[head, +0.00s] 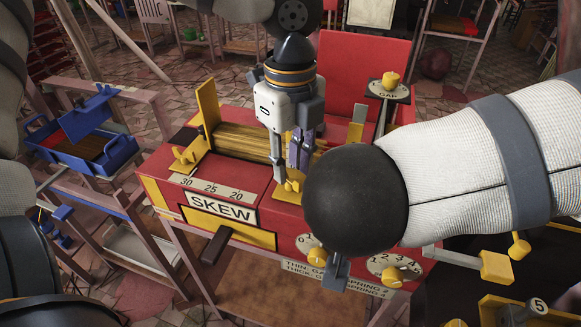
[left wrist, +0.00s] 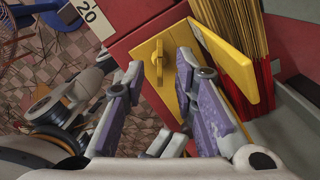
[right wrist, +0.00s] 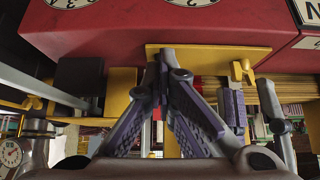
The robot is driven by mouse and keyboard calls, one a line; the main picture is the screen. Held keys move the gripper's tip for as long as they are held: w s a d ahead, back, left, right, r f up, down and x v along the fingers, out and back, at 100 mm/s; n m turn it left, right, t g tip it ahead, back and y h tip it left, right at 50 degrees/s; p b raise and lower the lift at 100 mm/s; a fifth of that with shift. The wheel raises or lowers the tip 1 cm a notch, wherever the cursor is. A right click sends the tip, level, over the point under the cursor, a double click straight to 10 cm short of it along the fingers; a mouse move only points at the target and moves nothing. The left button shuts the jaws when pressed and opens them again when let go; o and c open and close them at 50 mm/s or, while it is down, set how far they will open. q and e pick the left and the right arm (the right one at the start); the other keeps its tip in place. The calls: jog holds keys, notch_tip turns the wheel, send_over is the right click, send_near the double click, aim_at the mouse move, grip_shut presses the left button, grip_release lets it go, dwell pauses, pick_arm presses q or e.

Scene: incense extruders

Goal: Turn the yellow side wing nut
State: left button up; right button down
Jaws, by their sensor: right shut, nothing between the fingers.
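A yellow wing nut (head: 291,186) sits on a yellow plate on the red machine's top, right of the "20" mark. In the left wrist view the wing nut (left wrist: 158,62) lies between the spread fingers of my left gripper (left wrist: 160,72). That gripper (head: 291,172) points down, open; I cannot tell if it touches the nut.
The red machine (head: 240,177) carries a "SKEW" label (head: 222,209), another yellow wing nut (head: 182,157), a bundle of thin sticks (head: 240,140) and yellow dial knobs (head: 391,278). A blue tray (head: 85,143) stands at left. My right arm covers the machine's right part.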

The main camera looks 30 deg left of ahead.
pick_arm(q)
jog(key=shift+f, duration=0.9)
grip_shut()
